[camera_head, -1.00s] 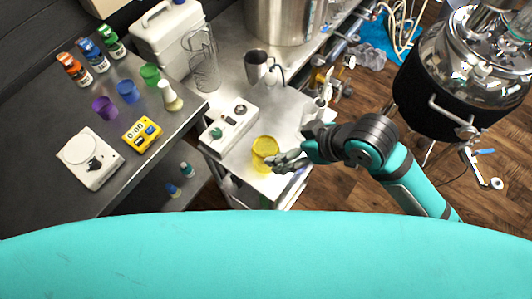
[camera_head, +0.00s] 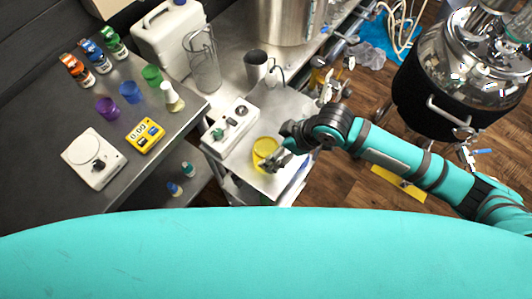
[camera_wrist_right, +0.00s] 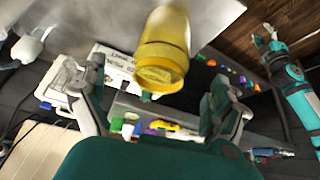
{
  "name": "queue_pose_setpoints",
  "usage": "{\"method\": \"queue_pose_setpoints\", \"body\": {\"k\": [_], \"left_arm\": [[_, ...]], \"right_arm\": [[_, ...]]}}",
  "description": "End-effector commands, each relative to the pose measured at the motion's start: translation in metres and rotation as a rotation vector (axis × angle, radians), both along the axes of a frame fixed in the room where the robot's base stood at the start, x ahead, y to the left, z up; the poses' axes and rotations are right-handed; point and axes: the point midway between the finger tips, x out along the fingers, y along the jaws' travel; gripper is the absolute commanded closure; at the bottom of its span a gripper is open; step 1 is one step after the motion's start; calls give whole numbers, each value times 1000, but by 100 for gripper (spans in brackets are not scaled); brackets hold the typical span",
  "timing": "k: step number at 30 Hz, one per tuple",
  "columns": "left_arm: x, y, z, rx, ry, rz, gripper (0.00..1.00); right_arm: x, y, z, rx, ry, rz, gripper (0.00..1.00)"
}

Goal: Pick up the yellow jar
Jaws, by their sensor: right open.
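The yellow jar (camera_head: 264,150) is translucent and stands on the small steel cart top in the head view. In the right wrist view the jar (camera_wrist_right: 163,50) shows at the top centre, beyond the fingers and between their lines. My right gripper (camera_head: 277,161) is at the jar's lower right side in the head view, partly covering it. In the right wrist view the right gripper (camera_wrist_right: 158,105) has its two fingers wide apart with nothing between the tips. I cannot tell whether a finger touches the jar. My left gripper is not in view.
A white hotplate device (camera_head: 230,126) stands just left of the jar. A steel cup (camera_head: 256,65) and a glass cylinder (camera_head: 203,66) stand farther back. The dark bench (camera_head: 60,205) at left holds bottles, coloured cups, a scale and a yellow timer (camera_head: 145,136).

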Motion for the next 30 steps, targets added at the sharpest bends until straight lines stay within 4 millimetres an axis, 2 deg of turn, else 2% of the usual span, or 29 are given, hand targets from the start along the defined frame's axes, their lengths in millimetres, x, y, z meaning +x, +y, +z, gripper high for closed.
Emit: {"method": "queue_pose_setpoints", "body": {"k": [3, 10, 14, 18, 27, 30], "left_arm": [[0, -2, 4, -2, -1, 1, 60], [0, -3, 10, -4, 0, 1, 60], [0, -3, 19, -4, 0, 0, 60], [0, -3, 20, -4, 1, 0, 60], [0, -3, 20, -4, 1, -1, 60], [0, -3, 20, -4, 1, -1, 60]], "right_arm": [[3, 7, -13, 0, 2, -1, 1], [5, 13, -26, -1, 3, -1, 1], [6, 21, -44, 0, 4, -2, 1], [10, 28, -61, -1, 0, 0, 1], [11, 30, -66, 0, -1, 0, 1], [11, 30, -66, 0, -1, 0, 14]]}}
